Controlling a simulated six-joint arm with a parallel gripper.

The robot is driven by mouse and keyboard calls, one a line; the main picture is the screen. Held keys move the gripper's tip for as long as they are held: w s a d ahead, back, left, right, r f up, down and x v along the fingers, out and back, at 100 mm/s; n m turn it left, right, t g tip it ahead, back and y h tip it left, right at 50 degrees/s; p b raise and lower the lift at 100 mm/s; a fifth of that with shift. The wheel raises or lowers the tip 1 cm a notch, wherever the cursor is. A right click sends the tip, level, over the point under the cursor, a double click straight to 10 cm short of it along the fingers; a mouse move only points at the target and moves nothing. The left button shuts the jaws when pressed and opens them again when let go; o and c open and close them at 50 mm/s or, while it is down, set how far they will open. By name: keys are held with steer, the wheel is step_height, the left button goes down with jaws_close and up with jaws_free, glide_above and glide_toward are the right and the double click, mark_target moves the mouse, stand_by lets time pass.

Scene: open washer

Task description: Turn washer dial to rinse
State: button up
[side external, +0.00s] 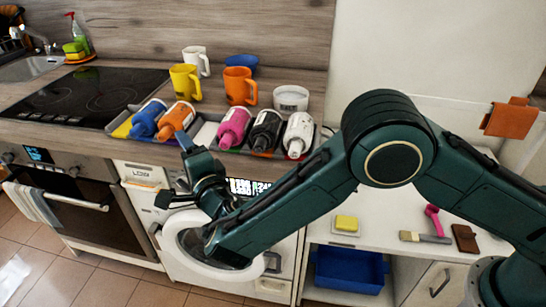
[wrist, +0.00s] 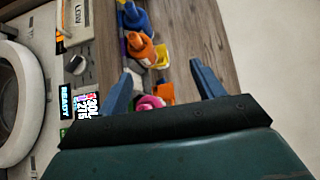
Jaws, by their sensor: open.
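The white washer (side external: 282,245) stands under the counter, with its round door (side external: 178,243) partly behind my arm in the side view; the door's ring also shows in the wrist view (wrist: 32,95). The washer dial (wrist: 75,64) is a round knob on the control panel, left of my gripper (wrist: 162,75) in the wrist view. Its pointer setting is too small to read. In the side view my open, empty gripper (side external: 174,170) is in front of the panel and counter edge, hiding the dial area. The lit display (wrist: 67,100) shows "READY" beside other digits.
A tray on the counter (side external: 300,85) holds several bottles, including blue (side external: 148,117), orange (side external: 176,117) and pink (side external: 234,127), near my fingers. Mugs (side external: 240,86) stand behind. An oven (side external: 75,195) is left of the washer; an open shelf (side external: 345,235) is right.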

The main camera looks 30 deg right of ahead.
step_height(320, 180, up, 8)
steer(key=shift+r, duration=0.25)
stand_by(0.5)
steer(key=s+d+r+n+g+h, duration=0.1)
steer(key=s+d+r+n+g, duration=0.15)
steer(key=d, duration=0.65)
steer(key=s+d+r+n+g+h, duration=0.1)
steer(key=s+d+r+g, duration=0.15)
steer(key=d, duration=0.65)
steer(key=s+d+r+n+g+h, duration=0.1)
steer(key=s+d+r+n+g, duration=0.2)
steer(key=d, duration=0.5)
steer(key=s+d+f+n+g+y, duration=0.1)
steer(key=s+d+n, duration=0.2)
steer(key=s, duration=0.7)
steer(key=s+d+f+n+g+y, duration=0.1)
steer(key=s+d+n+g, duration=0.1)
steer(key=s, duration=0.8)
steer(key=s+d+f+n+g+y, duration=0.1)
steer(key=s+d+n, duration=0.3)
steer(key=s, duration=0.6)
steer(key=shift+s+d+f+n, duration=0.15)
steer(key=shift+s+f+n, duration=0.15)
steer(key=shift+n, duration=0.95)
